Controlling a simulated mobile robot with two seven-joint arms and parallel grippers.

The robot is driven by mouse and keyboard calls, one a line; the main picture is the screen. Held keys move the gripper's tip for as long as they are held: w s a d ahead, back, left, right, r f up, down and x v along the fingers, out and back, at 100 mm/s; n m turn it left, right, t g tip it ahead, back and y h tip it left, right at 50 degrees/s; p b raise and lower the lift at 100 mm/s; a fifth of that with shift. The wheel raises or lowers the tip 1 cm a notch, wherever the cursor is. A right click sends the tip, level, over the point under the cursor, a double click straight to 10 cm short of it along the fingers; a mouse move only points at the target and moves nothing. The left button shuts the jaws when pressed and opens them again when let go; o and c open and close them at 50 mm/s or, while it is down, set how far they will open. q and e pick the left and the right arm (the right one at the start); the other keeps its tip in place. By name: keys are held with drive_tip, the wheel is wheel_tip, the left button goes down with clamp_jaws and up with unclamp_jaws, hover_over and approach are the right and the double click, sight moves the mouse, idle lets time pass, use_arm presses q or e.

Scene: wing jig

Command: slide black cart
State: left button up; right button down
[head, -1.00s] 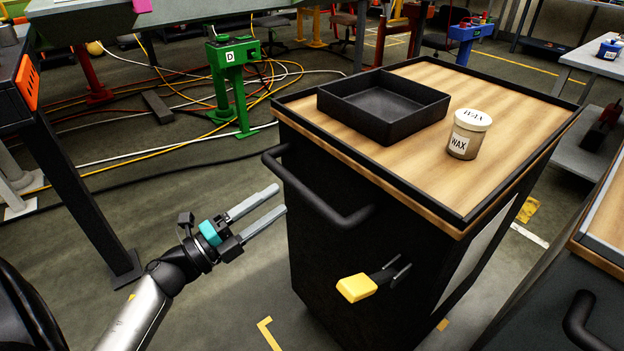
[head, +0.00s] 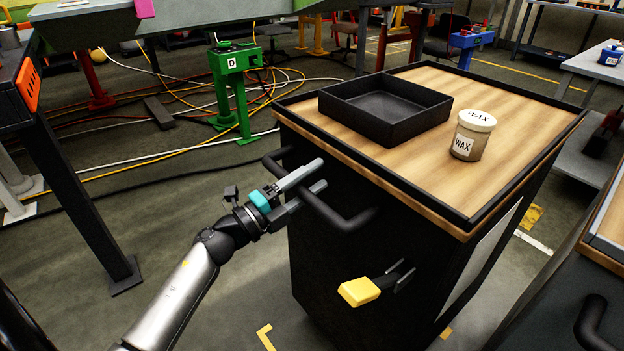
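The black cart (head: 330,265) stands at centre right, with a wood top edged in black. A black bar handle (head: 350,220) sticks out from its near left side. My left gripper (head: 321,175) is at this handle, its two grey fingers apart, overlapping the bar's left part in the head view. I cannot tell whether the bar sits between the fingers or touches them. A yellow-ended lever (head: 359,292) juts from the cart's side below the handle. My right gripper is not in view.
On the cart top are a black open tray (head: 385,108) and a wax jar (head: 472,136). A green stand marked D (head: 236,90) and loose cables lie behind left. Another cart (head: 590,260) is close on the right.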

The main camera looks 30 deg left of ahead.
use_arm(q)
clamp_jaws()
idle(1.2)
